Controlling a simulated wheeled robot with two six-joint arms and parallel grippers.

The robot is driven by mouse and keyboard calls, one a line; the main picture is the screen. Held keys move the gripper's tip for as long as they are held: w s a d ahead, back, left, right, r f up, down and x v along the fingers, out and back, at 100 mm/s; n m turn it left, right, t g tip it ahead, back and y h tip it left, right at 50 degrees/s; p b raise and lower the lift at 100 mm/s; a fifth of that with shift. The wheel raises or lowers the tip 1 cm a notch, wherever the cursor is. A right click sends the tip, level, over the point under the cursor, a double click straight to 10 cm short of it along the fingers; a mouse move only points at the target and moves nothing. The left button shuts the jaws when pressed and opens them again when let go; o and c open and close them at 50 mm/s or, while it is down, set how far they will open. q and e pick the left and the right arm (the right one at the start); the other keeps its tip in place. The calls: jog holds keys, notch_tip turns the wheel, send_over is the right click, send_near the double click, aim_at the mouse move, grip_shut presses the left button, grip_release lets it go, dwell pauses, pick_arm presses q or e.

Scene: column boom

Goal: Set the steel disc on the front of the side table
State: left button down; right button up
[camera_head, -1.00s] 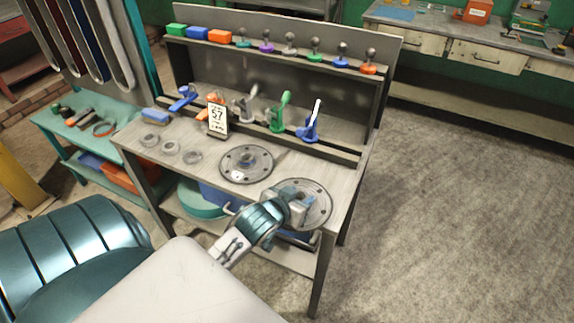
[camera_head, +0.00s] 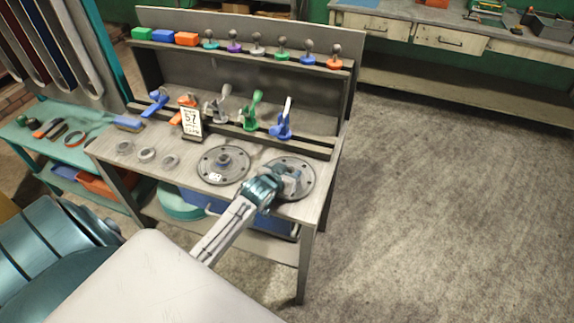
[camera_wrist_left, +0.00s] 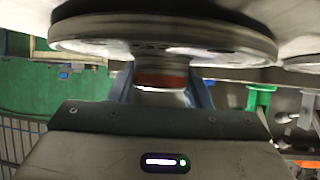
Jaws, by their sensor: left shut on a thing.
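A round steel disc (camera_head: 305,174) with bolt holes and a hub is at the front right corner of the grey workbench. My left gripper (camera_head: 289,182) is shut on its hub. In the left wrist view the disc (camera_wrist_left: 165,35) shows nearly edge-on, with its hub between the fingers of the gripper (camera_wrist_left: 160,82). The disc is at or just above the bench top; I cannot tell whether it touches. A similar second disc (camera_head: 235,165) lies on the bench to its left. A low teal table (camera_head: 48,150), possibly the side table, stands left of the bench. My right gripper is not in view.
The workbench (camera_head: 260,206) also holds several small rings, a "57" sign (camera_head: 192,119) and a row of clamps. Open floor (camera_head: 420,190) lies right of the bench.

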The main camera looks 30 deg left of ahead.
pick_arm(q)
jog(key=shift+w+f, duration=0.1)
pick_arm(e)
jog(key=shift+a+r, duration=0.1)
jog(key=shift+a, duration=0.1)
pick_arm(q)
jog(key=shift+f, duration=0.1)
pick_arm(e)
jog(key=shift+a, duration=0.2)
pick_arm(q)
jog(key=c, duration=0.7)
grip_release()
jog(key=shift+c, duration=0.2)
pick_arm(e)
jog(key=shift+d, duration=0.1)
